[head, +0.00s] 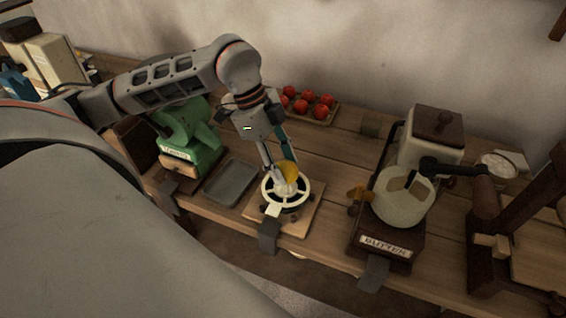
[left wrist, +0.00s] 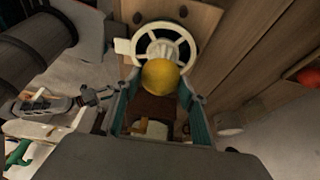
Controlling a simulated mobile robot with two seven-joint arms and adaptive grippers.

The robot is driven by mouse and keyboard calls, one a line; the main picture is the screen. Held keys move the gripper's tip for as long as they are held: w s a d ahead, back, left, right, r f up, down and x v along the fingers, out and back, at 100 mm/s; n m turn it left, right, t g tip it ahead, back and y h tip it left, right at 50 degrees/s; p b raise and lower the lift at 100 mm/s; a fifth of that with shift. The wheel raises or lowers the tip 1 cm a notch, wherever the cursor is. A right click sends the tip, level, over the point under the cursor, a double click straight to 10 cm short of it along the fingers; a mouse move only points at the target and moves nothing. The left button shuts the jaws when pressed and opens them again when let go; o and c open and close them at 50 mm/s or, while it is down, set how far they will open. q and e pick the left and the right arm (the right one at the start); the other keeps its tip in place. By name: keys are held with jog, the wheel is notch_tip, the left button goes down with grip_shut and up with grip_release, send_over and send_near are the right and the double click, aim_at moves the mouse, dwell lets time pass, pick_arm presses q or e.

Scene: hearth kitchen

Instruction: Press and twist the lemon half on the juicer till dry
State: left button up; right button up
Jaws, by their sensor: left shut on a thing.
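The juicer (head: 270,203) has a white spoked, wheel-like top and sits on a small wooden board (head: 299,222) near the counter's front edge. Its top also shows in the left wrist view (left wrist: 181,32). The yellow lemon half (head: 290,169) is over the middle of the juicer, and it appears round between the fingers in the left wrist view (left wrist: 167,76). My left gripper (head: 282,176) points down at the juicer and is shut on the lemon half.
A grey tray (head: 230,181) and a green machine (head: 193,142) stand left of the juicer. A crate of red fruit (head: 310,106) is behind. A pale jar (head: 403,204) on a dark stand labelled "BUTTER" and a white box (head: 430,140) are at right. Grey tabs hang over the front edge.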

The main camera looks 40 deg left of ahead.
pick_arm(q)
jog(key=shift+f+b, duration=0.3)
jog(key=shift+f, duration=0.1)
dwell(0.4)
jog(key=shift+f, duration=0.1)
jog(key=shift+o, duration=0.2)
jog(key=shift+s+f+n+t+b, duration=0.1)
jog(key=shift+n+t+b, duration=0.25)
jog(key=shift+n, duration=0.5)
jog(key=shift+s+f+n+t+b, duration=0.1)
jog(key=shift+n+t+b, duration=0.2)
jog(key=shift+n, duration=0.55)
jog(key=m+g+p, duration=0.1)
jog(key=m, duration=0.2)
jog(key=shift+r, duration=0.1)
jog(key=shift+c, duration=0.2)
jog(key=shift+r+m+g+p, duration=0.1)
jog(key=shift+m+g+p, duration=0.85)
jog(key=shift+m, duration=0.95)
